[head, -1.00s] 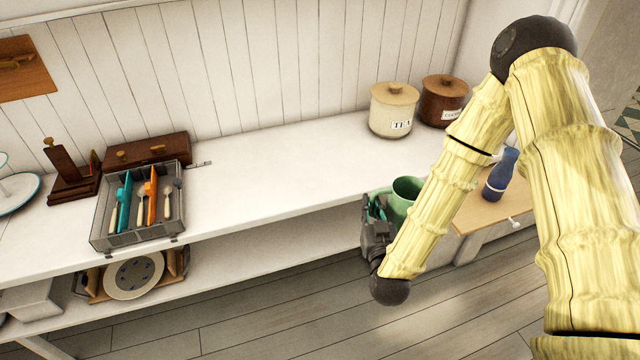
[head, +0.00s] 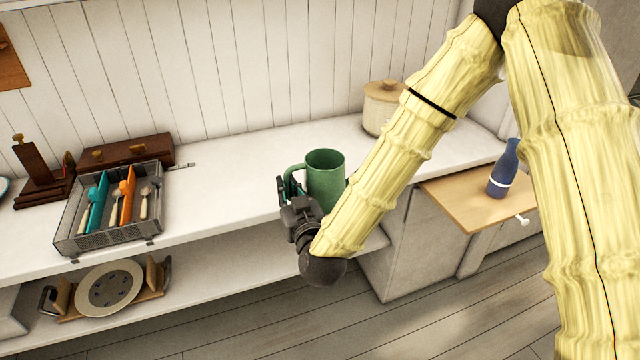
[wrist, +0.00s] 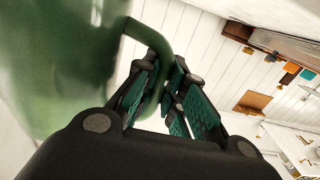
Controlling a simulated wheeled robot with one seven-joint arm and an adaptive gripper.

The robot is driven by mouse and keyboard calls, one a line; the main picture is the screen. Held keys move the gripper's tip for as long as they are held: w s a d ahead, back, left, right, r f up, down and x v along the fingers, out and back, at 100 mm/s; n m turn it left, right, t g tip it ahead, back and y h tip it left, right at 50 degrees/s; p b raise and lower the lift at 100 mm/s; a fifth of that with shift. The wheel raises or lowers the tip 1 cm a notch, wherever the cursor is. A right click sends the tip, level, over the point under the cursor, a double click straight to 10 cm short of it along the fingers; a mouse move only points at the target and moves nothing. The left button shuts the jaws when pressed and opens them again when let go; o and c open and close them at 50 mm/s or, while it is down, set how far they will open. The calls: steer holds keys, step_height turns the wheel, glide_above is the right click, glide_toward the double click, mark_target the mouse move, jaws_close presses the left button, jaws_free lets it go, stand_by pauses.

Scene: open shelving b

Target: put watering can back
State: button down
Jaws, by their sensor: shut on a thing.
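The green watering can (head: 325,176) looks like a tall open-topped vessel with a looped handle on its left. It is upright in the head view, in front of or over the front part of the white counter; I cannot tell whether it touches the counter. My gripper (head: 290,190) is shut on its handle from the left. In the wrist view the can's blurred green body (wrist: 60,60) fills the left side, and my gripper's teal pads (wrist: 172,95) close around the handle. My arm hides the can's lower right side.
A grey cutlery tray (head: 110,240) stands on the counter (head: 225,185) at left, by a brown wooden box (head: 150,148). A beige canister (head: 382,105) stands at the back. A blue bottle (head: 503,170) is on a wooden board (head: 455,205) at right. The counter's middle is clear.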

steer(key=shift+w+a, duration=0.1)
steer(key=shift+w, duration=0.2)
steer(key=shift+w+d+f+p, duration=0.1)
steer(key=shift+w+f+p, duration=0.5)
steer(key=shift+w, duration=1.95)
steer(key=shift+w+d+f+p, duration=0.2)
steer(key=shift+w+f, duration=0.8)
steer(key=shift+w, duration=1.6)
steer(key=shift+w+d+f+p, duration=0.1)
steer(key=shift+w+f+p, duration=0.55)
steer(key=shift+w, duration=1.9)
steer(key=shift+f+b, duration=0.3)
steer(key=c, duration=1.5)
jaws_free()
steer(key=shift+s+r, duration=0.1)
steer(key=shift+r, duration=0.05)
steer(key=b+v, duration=0.1)
steer(key=v, duration=1.1)
